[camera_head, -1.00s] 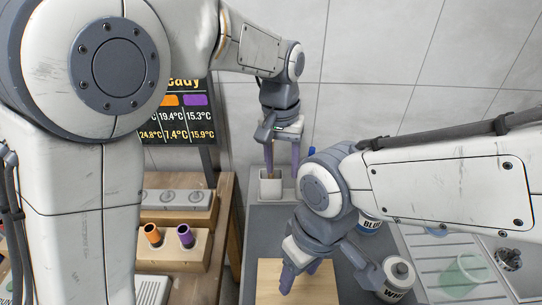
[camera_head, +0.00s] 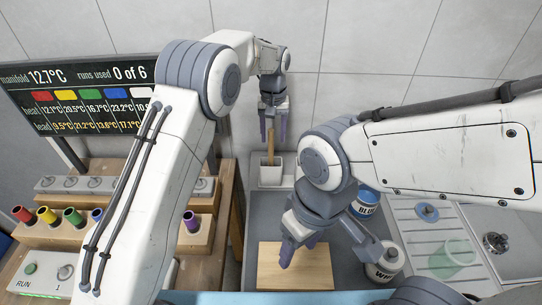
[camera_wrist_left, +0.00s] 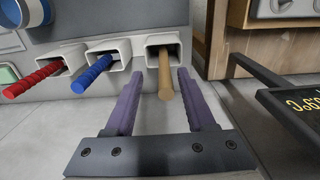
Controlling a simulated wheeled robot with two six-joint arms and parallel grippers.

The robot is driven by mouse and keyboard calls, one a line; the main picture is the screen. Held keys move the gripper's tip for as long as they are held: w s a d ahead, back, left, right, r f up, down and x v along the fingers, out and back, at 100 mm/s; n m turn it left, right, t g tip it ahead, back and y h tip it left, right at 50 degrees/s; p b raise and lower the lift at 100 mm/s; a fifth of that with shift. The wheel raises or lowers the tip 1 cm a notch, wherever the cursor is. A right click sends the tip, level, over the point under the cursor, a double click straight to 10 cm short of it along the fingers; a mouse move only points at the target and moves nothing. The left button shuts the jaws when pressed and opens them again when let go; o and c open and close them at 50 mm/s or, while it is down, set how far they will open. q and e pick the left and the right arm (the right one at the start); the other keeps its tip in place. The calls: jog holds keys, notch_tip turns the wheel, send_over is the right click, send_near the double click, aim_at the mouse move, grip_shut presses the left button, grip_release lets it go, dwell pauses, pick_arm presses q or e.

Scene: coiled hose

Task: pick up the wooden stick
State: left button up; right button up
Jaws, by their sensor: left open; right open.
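The wooden stick (camera_head: 270,146) stands in a white square holder (camera_head: 270,176) at the back of the grey counter. In the left wrist view the tan stick (camera_wrist_left: 165,78) pokes out of the right-hand white holder, between my purple fingers in the picture, with gaps on both sides. My left gripper (camera_head: 273,138) is open at the stick's upper end. It also shows in the left wrist view (camera_wrist_left: 160,76). My right gripper (camera_head: 299,254) is above the wooden board (camera_head: 272,272); its finger gap is hard to see from this angle.
The left wrist view shows a red stick (camera_wrist_left: 36,79) and a blue stick (camera_wrist_left: 92,74) in neighbouring holders. A blue-labelled jar (camera_head: 367,201) and a white-lidded jar (camera_head: 384,264) stand right of my right gripper. A sign (camera_head: 90,95) stands left.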

aim_at(271, 145)
pick_arm(q)
jog(key=f, duration=0.1)
jog(key=f+p, duration=0.2)
jog(key=shift+w+a+f, duration=0.3)
jog(key=shift+a, duration=0.05)
jog(key=shift+f, duration=0.65)
grip_shut()
jog(key=shift+r, duration=0.2)
